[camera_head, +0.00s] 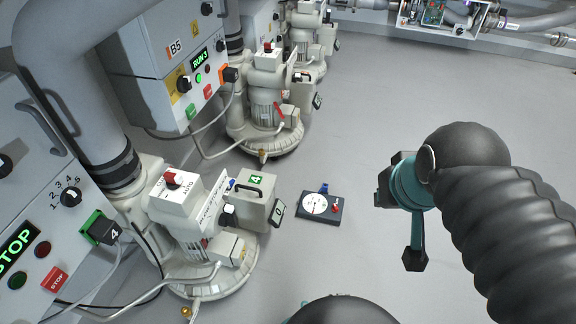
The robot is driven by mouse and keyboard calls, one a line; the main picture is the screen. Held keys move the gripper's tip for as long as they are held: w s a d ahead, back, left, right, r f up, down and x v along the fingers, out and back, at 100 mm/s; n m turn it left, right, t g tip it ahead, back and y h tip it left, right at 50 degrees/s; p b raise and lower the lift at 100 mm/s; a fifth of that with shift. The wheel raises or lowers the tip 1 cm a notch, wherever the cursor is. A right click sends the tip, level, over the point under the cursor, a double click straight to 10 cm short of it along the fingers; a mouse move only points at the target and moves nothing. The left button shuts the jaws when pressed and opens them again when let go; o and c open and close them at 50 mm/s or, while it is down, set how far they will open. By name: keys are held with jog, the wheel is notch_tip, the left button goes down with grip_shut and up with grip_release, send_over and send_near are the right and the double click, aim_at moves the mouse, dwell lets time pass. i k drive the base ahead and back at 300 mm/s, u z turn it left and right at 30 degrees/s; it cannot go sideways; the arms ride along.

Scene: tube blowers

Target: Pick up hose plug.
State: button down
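I cannot say for sure which part is the hose plug. A dark plug marked 4 (104,231) sits in a green-framed socket on the near left cabinet, with a cable hanging from it. A similar dark plug (231,74) sits by an orange-framed socket on the cabinet marked B5. A black knob-like piece (229,215) is on the near blower. My arm, in a black ribbed sleeve, comes in from the right. Its dark and teal end is above the floor, apart from the plugs. The gripper's fingertips cannot be made out clearly.
The near blower (235,278) stands on a round base at lower left. Another blower (265,130) stands behind it. A dark gauge box (320,206) with a white dial lies on the floor right of the near blower. The grey floor (400,100) is clear centre and right.

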aim_at(325, 190)
jog(key=u, duration=0.5)
jog(key=k, duration=1.2)
jog(key=z, duration=0.15)
jog(key=i, duration=0.35)
jog(key=z, duration=0.7)
jog(key=i, duration=1.35)
jog(key=u, duration=1.1)
jog(key=i, duration=0.25)
jog(key=u, duration=0.25)
